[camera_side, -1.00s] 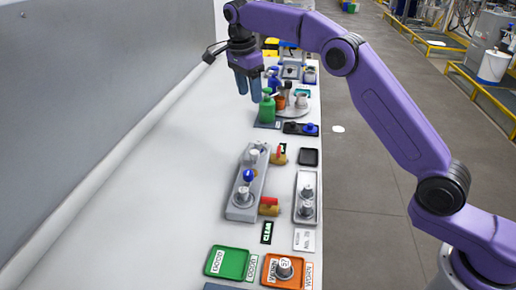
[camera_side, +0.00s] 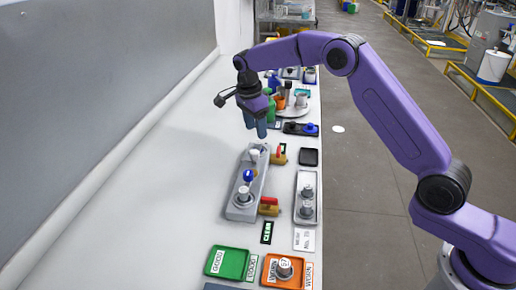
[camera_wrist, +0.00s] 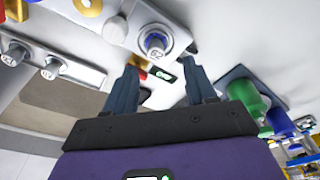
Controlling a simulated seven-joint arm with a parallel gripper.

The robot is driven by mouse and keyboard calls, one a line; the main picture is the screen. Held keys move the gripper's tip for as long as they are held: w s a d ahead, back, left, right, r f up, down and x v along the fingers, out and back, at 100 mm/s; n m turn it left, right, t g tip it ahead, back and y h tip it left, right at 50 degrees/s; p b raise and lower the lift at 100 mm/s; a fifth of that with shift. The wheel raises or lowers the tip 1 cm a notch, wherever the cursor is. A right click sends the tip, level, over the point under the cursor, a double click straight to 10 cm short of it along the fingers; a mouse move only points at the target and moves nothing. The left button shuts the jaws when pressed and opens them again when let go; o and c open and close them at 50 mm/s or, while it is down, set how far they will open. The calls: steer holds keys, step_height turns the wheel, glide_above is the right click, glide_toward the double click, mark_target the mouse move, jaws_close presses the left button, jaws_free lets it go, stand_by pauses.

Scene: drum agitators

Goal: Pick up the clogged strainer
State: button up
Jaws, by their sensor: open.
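A long grey block (camera_side: 236,211) on the bench carries a far strainer (camera_side: 254,156), a near strainer (camera_side: 243,195) and a blue knob (camera_side: 249,175) between them. I cannot tell by looks which strainer is clogged. My gripper (camera_side: 256,133) is open and empty, pointing down above the bench just beyond the block's far end. In the wrist view, the open fingers (camera_wrist: 161,85) stand apart, and a grey numbered strainer (camera_wrist: 156,44) sits in its round seat on the block, ahead of them. The fingers touch nothing that I can see.
Red-and-brass valves (camera_side: 269,206) stick out on the block's right. A grey tray (camera_side: 297,219) holds two cylinders. A green tray (camera_side: 228,263) and an orange tray (camera_side: 272,279) lie nearest. A green bottle (camera_side: 269,110) stands behind my gripper. The bench's left side is clear.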

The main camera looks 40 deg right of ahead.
mark_target(258, 142)
steer(key=shift+s+d+f, duration=0.1)
steer(key=shift+s+f, duration=0.05)
steer(key=shift+f, duration=1.2)
steer(key=shift+s+d+f, duration=0.1)
steer(key=shift+f, duration=1.25)
jaws_close()
steer(key=shift+r, duration=0.1)
